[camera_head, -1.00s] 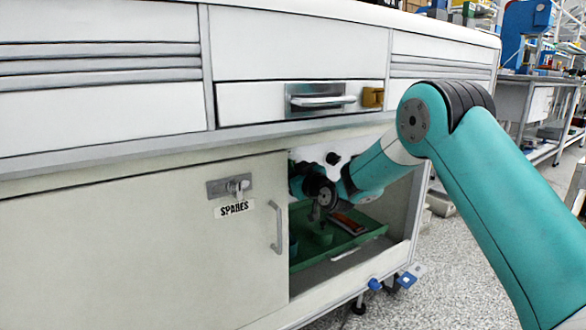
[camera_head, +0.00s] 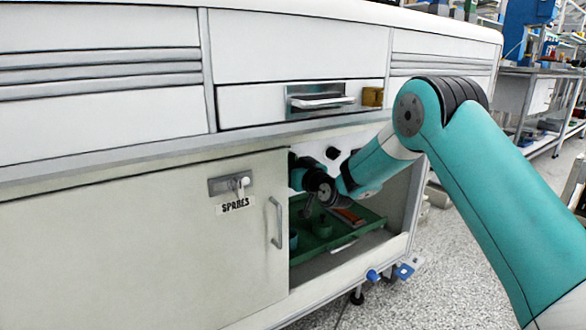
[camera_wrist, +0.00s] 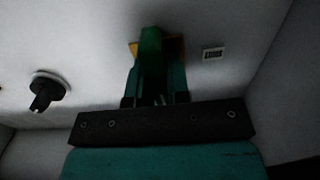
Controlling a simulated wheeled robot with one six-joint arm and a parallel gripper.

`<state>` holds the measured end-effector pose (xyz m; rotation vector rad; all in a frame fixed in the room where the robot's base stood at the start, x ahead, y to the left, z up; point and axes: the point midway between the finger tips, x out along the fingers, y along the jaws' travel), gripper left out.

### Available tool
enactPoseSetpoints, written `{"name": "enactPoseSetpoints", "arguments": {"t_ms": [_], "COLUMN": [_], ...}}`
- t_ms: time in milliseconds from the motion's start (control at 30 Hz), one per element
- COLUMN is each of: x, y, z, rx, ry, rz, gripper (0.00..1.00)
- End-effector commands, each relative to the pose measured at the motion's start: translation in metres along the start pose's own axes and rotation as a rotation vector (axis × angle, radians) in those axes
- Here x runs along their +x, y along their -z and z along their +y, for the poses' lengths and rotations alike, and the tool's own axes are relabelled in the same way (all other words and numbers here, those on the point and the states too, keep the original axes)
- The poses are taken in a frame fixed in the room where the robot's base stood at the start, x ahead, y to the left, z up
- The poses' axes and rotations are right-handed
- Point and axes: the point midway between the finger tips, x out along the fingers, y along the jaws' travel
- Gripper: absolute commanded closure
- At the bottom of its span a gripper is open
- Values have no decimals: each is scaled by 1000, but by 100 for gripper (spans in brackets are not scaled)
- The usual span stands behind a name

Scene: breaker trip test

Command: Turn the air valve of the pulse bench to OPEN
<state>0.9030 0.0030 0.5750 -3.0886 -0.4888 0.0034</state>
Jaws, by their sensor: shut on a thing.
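In the wrist view, a green handle (camera_wrist: 151,50) stands out from the pale back wall, with a yellow-orange part behind it. It looks like the air valve's lever. My gripper (camera_wrist: 154,96) is shut on this handle. A small white label with dark marks (camera_wrist: 212,54) is on the wall to the right of the handle; I cannot read it. In the head view my arm reaches into the open lower compartment of the bench, and my wrist hides the handle and the jaws there.
A black knob (camera_wrist: 46,90) stands on the wall left of the handle. A green tray (camera_head: 345,238) with small items lies on the compartment floor below my wrist. A closed cabinet door marked SPARES (camera_head: 130,245) borders the opening on the left.

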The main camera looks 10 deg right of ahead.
Motion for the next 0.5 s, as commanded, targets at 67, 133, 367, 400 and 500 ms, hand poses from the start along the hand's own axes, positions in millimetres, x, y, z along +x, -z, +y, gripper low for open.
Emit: {"name": "enactPoseSetpoints", "arguments": {"t_ms": [67,133,367,400,500], "x": [0,0,0,0,-1], "y": [0,0,0,0,0], "z": [0,0,0,0,0], "rx": [3,2,1,1,1], "ry": [0,0,0,0,0], "rz": [1,1,1,1,0], "gripper": [100,74,57,57,57]}}
